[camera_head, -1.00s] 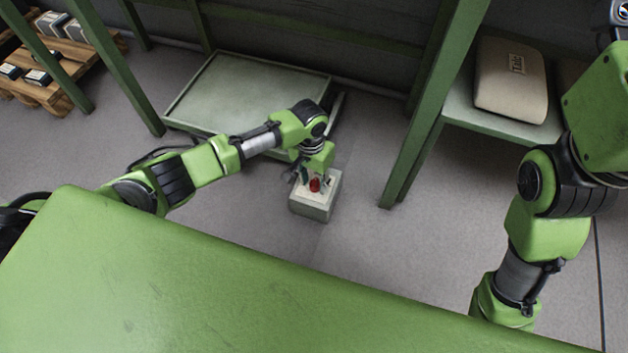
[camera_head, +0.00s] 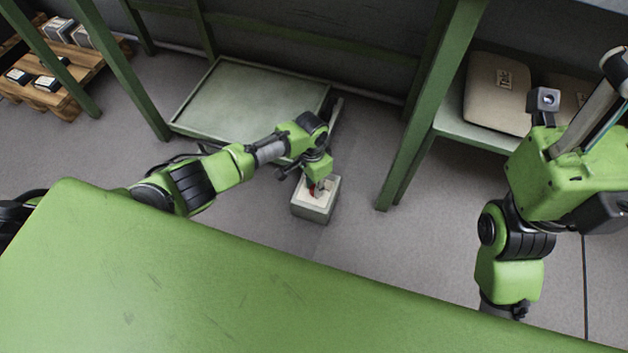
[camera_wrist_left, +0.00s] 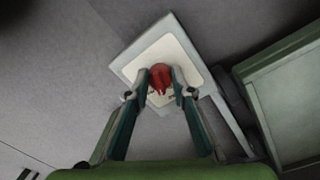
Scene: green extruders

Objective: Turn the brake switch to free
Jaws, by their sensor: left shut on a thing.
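The brake switch is a red knob (camera_wrist_left: 160,78) on the pale top of a small grey box (camera_head: 314,208) standing near the green-framed cart. My left gripper (camera_wrist_left: 160,88) reaches down over the box, and its two fingers are shut on the red knob in the left wrist view. In the head view the left gripper (camera_head: 318,188) covers most of the knob. The marks beside the knob are too small to read. My right arm is at the right of the head view, and its fingers are not clearly seen.
A low flat platform (camera_head: 240,97) lies behind the box. A green post (camera_head: 425,120) stands to its right, with a shelf holding a beige sack (camera_head: 496,92). A wooden pallet with boxes (camera_head: 62,88) is at the far left. Grey floor around the box is clear.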

